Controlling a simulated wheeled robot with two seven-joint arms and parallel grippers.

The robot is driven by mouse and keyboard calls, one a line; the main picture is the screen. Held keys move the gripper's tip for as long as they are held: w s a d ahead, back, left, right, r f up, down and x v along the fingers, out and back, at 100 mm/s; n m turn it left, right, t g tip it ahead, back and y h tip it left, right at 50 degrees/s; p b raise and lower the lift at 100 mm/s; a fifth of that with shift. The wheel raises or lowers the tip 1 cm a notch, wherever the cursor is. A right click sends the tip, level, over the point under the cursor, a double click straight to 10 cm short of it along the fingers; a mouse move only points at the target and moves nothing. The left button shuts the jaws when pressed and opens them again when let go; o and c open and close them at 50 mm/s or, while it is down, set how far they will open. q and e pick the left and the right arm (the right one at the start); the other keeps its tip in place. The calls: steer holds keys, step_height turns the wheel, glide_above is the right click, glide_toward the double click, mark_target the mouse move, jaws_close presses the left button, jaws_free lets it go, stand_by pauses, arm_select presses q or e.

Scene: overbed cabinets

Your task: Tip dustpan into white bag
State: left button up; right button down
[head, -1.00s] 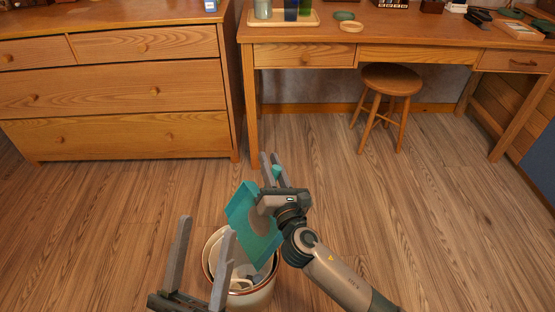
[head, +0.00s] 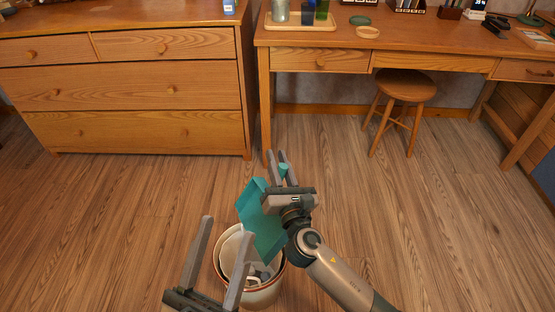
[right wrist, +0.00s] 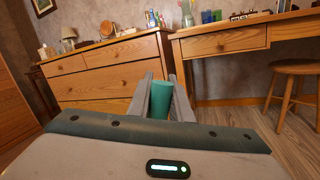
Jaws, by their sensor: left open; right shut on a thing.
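The teal dustpan (head: 262,230) is tilted steeply, its pan over the white bin (head: 258,296) with a reddish-brown rim. My right gripper (head: 282,160) is shut on its handle (head: 284,170); the teal handle also shows between the fingers in the right wrist view (right wrist: 160,100). The visible pan face looks bare. The white bag (head: 230,246) lines the bin, and some grey and pale bits lie inside; the pan partly hides the opening. My left gripper (head: 226,226) is open and empty, in front of the bin's left side in the picture.
A wooden dresser (head: 150,100) stands at the back left and a wooden desk (head: 320,60) at the back right. A round stool (head: 405,88) stands under the desk. The wooden floor (head: 120,220) around the bin is clear.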

steer(key=shift+r, duration=0.15)
step_height(320, 180, down, 3)
steer(key=shift+b, duration=1.05)
steer(key=shift+r, duration=0.1)
step_height(320, 180, up, 3)
steer(key=p, duration=0.3)
